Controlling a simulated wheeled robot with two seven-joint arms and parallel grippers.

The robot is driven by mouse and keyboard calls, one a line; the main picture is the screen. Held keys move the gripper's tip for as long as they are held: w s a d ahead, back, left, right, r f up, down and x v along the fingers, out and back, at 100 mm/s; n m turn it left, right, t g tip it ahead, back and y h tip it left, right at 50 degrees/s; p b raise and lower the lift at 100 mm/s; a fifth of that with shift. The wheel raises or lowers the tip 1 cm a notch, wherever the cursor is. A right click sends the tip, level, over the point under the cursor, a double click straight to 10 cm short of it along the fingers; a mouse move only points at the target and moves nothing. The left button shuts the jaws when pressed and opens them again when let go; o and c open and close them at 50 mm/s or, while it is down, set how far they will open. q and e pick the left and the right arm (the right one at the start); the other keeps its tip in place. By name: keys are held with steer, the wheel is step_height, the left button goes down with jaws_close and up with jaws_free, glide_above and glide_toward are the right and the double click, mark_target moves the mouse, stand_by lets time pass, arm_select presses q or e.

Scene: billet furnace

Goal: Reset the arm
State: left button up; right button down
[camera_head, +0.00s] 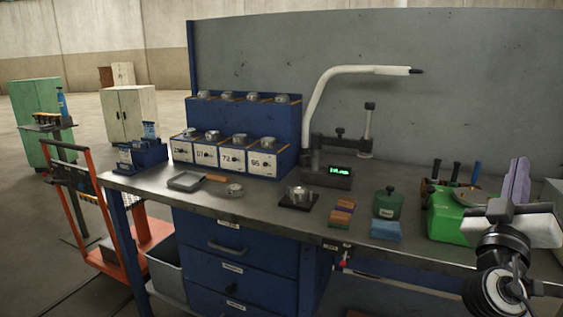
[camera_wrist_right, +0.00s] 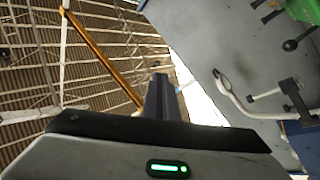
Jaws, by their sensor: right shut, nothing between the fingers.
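My right gripper (camera_head: 519,168) is at the right edge of the head view, pointing up beside the bench's right end. Its purplish-grey fingers are together with nothing between them. In the right wrist view the shut fingers (camera_wrist_right: 161,95) stand up against the roof and the grey wall panel. My right arm comes in from the lower right. My left gripper is not in view.
The grey workbench (camera_head: 255,208) holds a blue rack (camera_head: 246,113), a metal cup (camera_head: 298,192), a curved white lamp arm (camera_head: 335,78), a green pot (camera_head: 388,203), a blue block (camera_head: 385,229) and a green box (camera_head: 445,217). An orange cart (camera_head: 148,255) stands left.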

step_height(320, 180, down, 20)
steer(key=w+a+n+y, duration=0.1)
steer(key=a+n+y, duration=0.2)
steer(key=n+y, duration=0.4)
steer(key=s+a+f+n+g+y, duration=0.1)
steer(key=s+a+f+g+y, duration=0.15)
steer(key=f, duration=0.65)
steer(key=s+a+f+n+g+y, duration=0.1)
steer(key=s+a+f+g+y, duration=0.2)
steer(key=f, duration=0.5)
steer(key=s+a+f+g+y, duration=0.2)
steer(key=s+a+f+y, duration=0.1)
steer(key=s+f, duration=0.7)
steer(key=s+a+f+g+y, duration=0.2)
steer(key=s+a+f, duration=0.2)
steer(key=s+f, duration=0.6)
steer(key=a+r+m, duration=0.1)
steer(key=a+m, duration=0.1)
steer(key=a, duration=0.4)
steer(key=s+a+r+m, duration=0.1)
steer(key=a+m, duration=0.2)
steer(key=a, duration=0.3)
steer(key=shift+r+t+y, duration=0.4)
steer(key=shift+t+y, duration=0.05)
